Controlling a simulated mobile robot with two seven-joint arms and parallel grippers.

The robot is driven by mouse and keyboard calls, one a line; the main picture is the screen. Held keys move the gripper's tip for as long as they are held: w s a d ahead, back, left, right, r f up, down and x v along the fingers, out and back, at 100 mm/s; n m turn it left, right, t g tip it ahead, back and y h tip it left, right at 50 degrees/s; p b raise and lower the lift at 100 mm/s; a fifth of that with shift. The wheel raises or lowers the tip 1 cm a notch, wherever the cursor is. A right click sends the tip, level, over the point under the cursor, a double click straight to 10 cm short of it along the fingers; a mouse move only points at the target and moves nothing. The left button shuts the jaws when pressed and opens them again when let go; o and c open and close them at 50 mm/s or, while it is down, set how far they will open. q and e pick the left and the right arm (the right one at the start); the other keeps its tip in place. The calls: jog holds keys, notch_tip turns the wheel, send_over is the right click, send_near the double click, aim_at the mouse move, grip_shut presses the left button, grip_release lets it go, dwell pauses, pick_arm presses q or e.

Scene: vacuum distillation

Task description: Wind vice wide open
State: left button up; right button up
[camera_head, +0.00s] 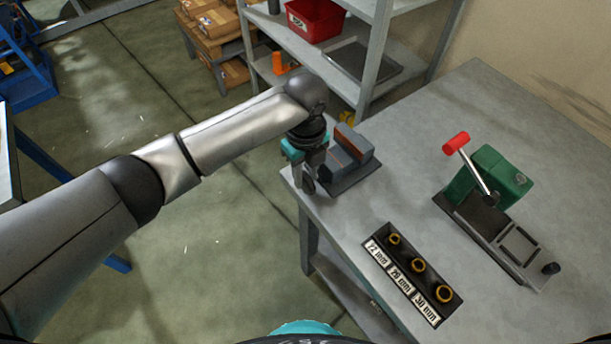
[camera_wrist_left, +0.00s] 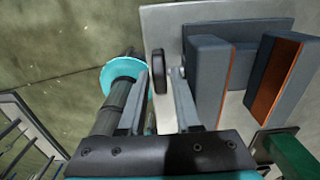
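The blue-grey vice (camera_head: 350,172) sits at the near left corner of the grey table, and its two jaws (camera_wrist_left: 208,80) with orange-brown faces show in the left wrist view. The jaws stand apart with a gap between them. My left gripper (camera_head: 308,188) is at the vice's left side, pointing down beyond the table edge. In the left wrist view my left gripper's fingers (camera_wrist_left: 160,100) are spread. My right gripper is not in view.
A black holder (camera_head: 413,278) with three brass rings and size labels lies at the table's front. A green device (camera_head: 490,180) with a red-knobbed lever stands to the right. A shelf with a red bin (camera_head: 315,18) stands behind the vice. Table surface between them is clear.

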pick_arm(q)
jog(key=shift+f, duration=0.55)
grip_shut()
